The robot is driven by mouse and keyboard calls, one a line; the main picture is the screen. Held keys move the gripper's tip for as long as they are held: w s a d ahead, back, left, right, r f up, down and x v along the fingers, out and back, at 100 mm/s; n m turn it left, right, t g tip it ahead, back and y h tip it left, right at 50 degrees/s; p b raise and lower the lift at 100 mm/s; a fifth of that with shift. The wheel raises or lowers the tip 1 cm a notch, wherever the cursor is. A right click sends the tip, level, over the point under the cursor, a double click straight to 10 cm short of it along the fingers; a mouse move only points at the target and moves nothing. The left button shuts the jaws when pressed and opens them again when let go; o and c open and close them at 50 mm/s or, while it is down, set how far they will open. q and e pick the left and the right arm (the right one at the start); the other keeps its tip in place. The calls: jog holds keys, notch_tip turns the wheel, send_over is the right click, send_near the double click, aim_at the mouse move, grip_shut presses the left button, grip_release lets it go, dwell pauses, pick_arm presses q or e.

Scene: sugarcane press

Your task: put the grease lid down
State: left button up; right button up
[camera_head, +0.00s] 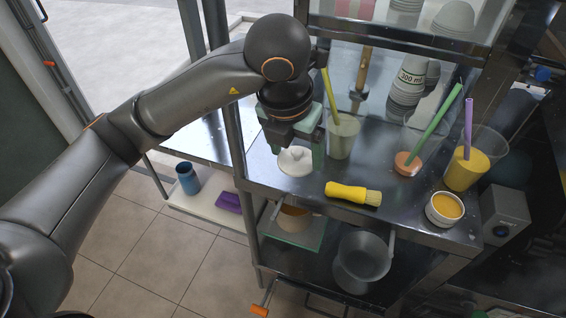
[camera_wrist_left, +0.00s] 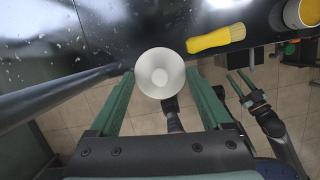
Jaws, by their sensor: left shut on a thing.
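The grease lid is a white round lid with a knob (camera_head: 295,161). My left gripper (camera_head: 297,150) has its green fingers shut on it, over the left front part of the metal counter (camera_head: 270,178). In the left wrist view the lid (camera_wrist_left: 160,73) sits between the fingertips and overlaps the counter's edge. I cannot tell whether it touches the counter. The open grease pot (camera_head: 444,209), with yellow grease, stands at the counter's right front. My right gripper (camera_wrist_left: 241,85) shows in the left wrist view, its green fingers apart and empty, away from the counter.
A yellow brush (camera_head: 353,194) lies right of the lid. A cup with a yellow straw (camera_head: 342,135) stands close behind the gripper. Cups with green (camera_head: 407,163) and purple straws (camera_head: 466,168) stand further right. A dark post (camera_head: 235,110) rises left of the lid.

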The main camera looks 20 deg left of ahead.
aim_at(284, 176)
pick_arm(q)
jog(key=w+a+f, duration=0.2)
jog(key=f, duration=0.1)
jog(key=w+a+f, duration=0.1)
jog(key=f, duration=0.1)
jog(key=shift+w+f+p, duration=0.15)
jog(key=shift+w+p, duration=0.15)
jog(key=shift+w, duration=0.05)
jog(key=x, duration=0.2)
jog(key=p+x, duration=0.1)
jog(key=shift+s+a+f, duration=0.1)
jog(key=shift+a+f, duration=0.15)
jog(key=shift+f, duration=0.3)
jog(key=shift+f+b, duration=0.25)
jog(key=shift+b, duration=0.1)
jog(key=o, duration=1.1)
jog(key=shift+r, duration=0.1)
jog(key=shift+r, duration=0.1)
